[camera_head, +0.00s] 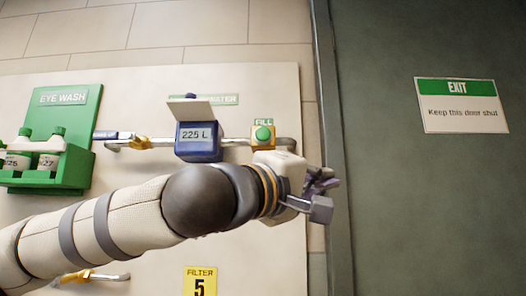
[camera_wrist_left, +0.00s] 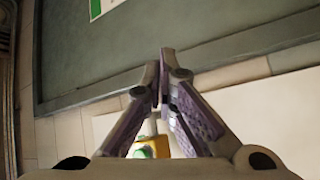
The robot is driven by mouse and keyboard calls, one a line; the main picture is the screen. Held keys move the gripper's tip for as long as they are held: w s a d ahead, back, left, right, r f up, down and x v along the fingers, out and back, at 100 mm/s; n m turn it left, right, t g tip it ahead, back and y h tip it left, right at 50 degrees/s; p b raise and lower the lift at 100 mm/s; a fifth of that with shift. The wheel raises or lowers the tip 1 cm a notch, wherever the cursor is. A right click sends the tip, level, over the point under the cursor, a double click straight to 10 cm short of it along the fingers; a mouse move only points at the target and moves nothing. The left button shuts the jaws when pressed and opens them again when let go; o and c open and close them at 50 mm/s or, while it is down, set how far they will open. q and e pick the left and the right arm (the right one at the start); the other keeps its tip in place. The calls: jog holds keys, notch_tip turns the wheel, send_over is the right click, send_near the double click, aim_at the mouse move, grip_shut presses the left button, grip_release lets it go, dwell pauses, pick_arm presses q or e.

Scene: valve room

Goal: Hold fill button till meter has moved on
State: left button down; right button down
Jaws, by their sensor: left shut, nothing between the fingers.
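The green fill button (camera_head: 263,133) sits on a yellow block under a small FILL label, on the pipe at the right of the panel. The meter (camera_head: 196,150) is a blue box with a raised lid, and its face reads 225 L. My left gripper (camera_head: 322,190) is shut and empty, below and to the right of the button and apart from it in the picture. In the left wrist view the shut fingers (camera_wrist_left: 161,78) point toward the door side. Part of the yellow block with green (camera_wrist_left: 152,147) shows low behind them. My right gripper is not in view.
A green eye wash holder (camera_head: 75,172) with two bottles is on the left. A yellow FILTER 5 tag (camera_head: 200,282) and a lower pipe handle (camera_head: 95,277) are below my arm. A dark green door (camera_head: 430,200) with an EXIT sign (camera_head: 461,104) fills the right.

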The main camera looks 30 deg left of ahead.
aim_at(263, 128)
pick_arm(q)
jog(key=s+a+r+n+t, duration=0.1)
jog(key=s+a+r, duration=0.2)
jog(key=r, duration=0.2)
jog(key=s+a+r+n+t+y, duration=0.1)
jog(key=s+a+r, duration=0.2)
jog(key=s+r, duration=0.1)
jog(key=shift+a+r+t, duration=0.3)
jog(key=shift+r+t, duration=0.1)
jog(key=shift+r, duration=0.4)
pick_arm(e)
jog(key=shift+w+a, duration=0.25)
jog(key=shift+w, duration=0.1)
pick_arm(q)
jog(key=w+a, duration=0.1)
jog(key=w, duration=0.1)
jog(key=w+a, duration=0.2)
jog(key=w, duration=0.1)
jog(key=w+a, duration=0.1)
jog(key=w, duration=0.1)
jog(key=shift+w+a+b, duration=0.25)
jog(key=shift+a+b, duration=0.05)
jog(key=shift+b, duration=0.05)
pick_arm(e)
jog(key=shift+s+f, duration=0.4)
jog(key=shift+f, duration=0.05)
